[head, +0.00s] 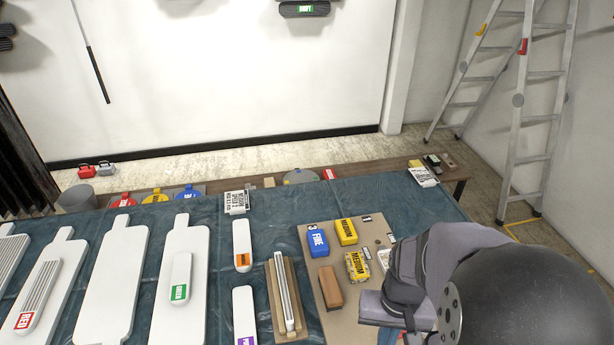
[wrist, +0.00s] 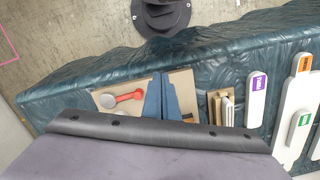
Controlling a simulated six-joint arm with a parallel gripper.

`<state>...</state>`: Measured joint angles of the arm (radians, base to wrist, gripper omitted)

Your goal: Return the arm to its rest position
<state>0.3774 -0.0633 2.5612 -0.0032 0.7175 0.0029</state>
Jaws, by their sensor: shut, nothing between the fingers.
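My arm reaches in from the lower right of the head view, over the right end of the table. My gripper shows in the wrist view (wrist: 163,88) as two blue fingers side by side, with only a thin line between them. It is shut and empty, above the table. In the head view only a little of the blue fingers shows at the bottom edge, below the grey wrist part. A broad grey part of mine with a black edge fills the lower wrist view.
A blue-green cloth covers the table (head: 390,193). White paddle-shaped boards (head: 112,275) lie at left. A tan board (head: 320,262) carries blue, yellow and brown blocks close to my arm. A wooden holder (head: 272,297) is left of it. A ladder (head: 518,115) stands at back right.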

